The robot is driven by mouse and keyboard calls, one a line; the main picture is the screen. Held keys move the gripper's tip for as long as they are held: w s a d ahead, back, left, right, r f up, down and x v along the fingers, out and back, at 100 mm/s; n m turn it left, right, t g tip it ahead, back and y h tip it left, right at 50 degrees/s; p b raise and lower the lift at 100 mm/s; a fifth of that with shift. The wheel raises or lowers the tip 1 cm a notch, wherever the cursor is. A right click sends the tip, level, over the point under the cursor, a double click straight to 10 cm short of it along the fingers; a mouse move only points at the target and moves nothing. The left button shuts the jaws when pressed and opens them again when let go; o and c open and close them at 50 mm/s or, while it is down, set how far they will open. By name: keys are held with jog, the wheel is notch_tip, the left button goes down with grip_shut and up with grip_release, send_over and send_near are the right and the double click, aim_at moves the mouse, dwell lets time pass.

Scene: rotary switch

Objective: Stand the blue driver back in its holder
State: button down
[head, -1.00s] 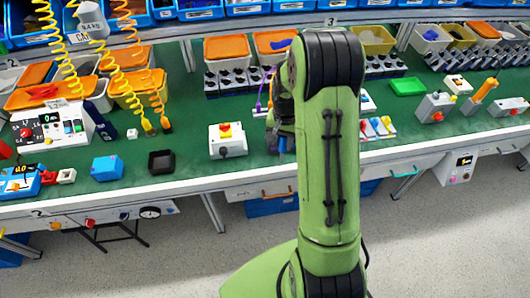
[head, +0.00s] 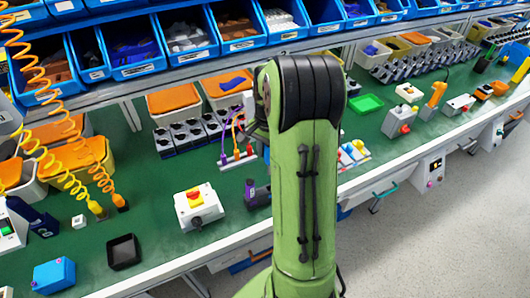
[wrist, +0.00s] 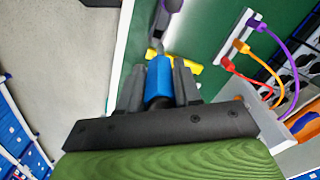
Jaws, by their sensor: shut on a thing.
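The blue driver (wrist: 158,80) shows its handle between the two fingers of my gripper (wrist: 158,88) in the wrist view. The gripper is shut on it. The driver's lower part is hard to make out. A purple-handled tool (wrist: 172,5) shows above it in the wrist view, with grey parts near it. In the head view a purple handle (head: 250,188) stands upright beside a dark block (head: 260,197), partly hidden by my arm; I cannot tell whether this is the holder.
A white switch box (head: 199,208) with a red and yellow knob stands left of the purple handle. A socket strip with purple, orange and red cables (head: 236,158) lies behind. Blue (head: 54,276) and black (head: 123,252) boxes sit left. Some green bench top is bare between them.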

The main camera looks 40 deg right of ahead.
jog(key=shift+s+r, duration=0.2)
jog(key=shift+s, duration=0.3)
jog(key=shift+w+f, duration=0.25)
jog(key=shift+f, duration=0.2)
notch_tip(320, 180, down, 5)
jog(key=b, duration=0.4)
jog(key=shift+f, duration=0.2)
jog(key=shift+f, duration=0.1)
notch_tip(320, 180, down, 7)
jog(key=b, duration=0.5)
dwell(1.4)
jog(key=c, duration=0.7)
grip_release()
notch_tip(320, 180, up, 16)
jog(key=p, duration=0.4)
